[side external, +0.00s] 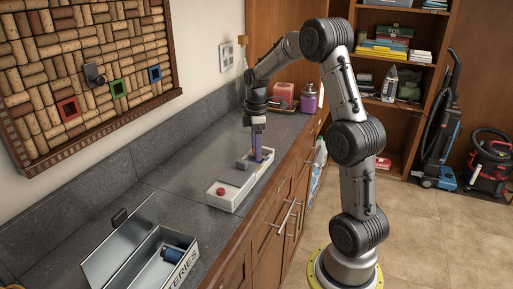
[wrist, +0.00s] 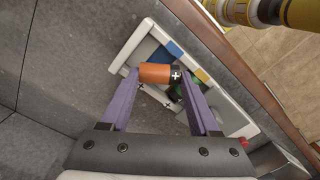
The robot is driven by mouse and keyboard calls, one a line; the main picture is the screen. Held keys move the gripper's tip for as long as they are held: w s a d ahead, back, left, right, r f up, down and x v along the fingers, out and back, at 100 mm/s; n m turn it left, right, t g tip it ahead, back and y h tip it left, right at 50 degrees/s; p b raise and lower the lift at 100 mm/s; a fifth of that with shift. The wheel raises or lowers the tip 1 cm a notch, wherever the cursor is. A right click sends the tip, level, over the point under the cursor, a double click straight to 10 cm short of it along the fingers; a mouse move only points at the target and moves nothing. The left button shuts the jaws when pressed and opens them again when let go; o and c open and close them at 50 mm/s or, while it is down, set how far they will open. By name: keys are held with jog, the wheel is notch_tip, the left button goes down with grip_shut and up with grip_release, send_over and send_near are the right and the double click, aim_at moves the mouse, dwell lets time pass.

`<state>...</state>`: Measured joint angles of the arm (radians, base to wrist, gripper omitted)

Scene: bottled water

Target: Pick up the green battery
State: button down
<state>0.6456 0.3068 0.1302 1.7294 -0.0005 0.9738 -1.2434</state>
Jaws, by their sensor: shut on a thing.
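My gripper (wrist: 158,78), with purple fingers, is shut on an orange battery (wrist: 154,73) with a black end marked "+". The battery lies across between the two fingertips, over the white tray. A green battery (wrist: 177,93) with dark parts shows just below it in the wrist view, partly hidden by the orange battery and the right finger. In the side view my gripper (side external: 257,155) points straight down at the far part of the white tray (side external: 232,205). The batteries between the fingers are too small to tell apart there.
The tray also holds a blue item (wrist: 175,51), a yellow item (wrist: 201,75) and a red item (side external: 220,191). An open metal box (side external: 178,270) with lettering ending "TERIES" stands on the counter at lower left, with a blue battery (side external: 171,254) inside. Counter between them is clear.

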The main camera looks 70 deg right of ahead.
jog(key=shift+f, duration=0.25)
jog(key=shift+f, duration=0.3)
jog(key=shift+c, duration=2.1)
grip_release()
notch_tip(320, 180, up, 13)
jog(key=s+a+r+m+t, duration=0.1)
jog(key=s+a+r, duration=0.1)
jog(key=a, duration=0.5)
jog(key=s+a+r+m+t, duration=0.1)
jog(key=s+a+m, duration=0.15)
jog(key=a, duration=0.45)
jog(key=s+a+f+m+t, duration=0.3)
jog(key=s+a+f, duration=0.1)
jog(key=s+a, duration=0.6)
jog(key=shift+s+a+f, duration=0.15)
jog(key=shift+s+a, duration=0.25)
jog(key=shift+s, duration=0.5)
jog(key=shift+s+a+f+t, duration=0.15)
jog(key=shift+s+f+t, duration=0.15)
jog(key=shift+c, duration=0.2)
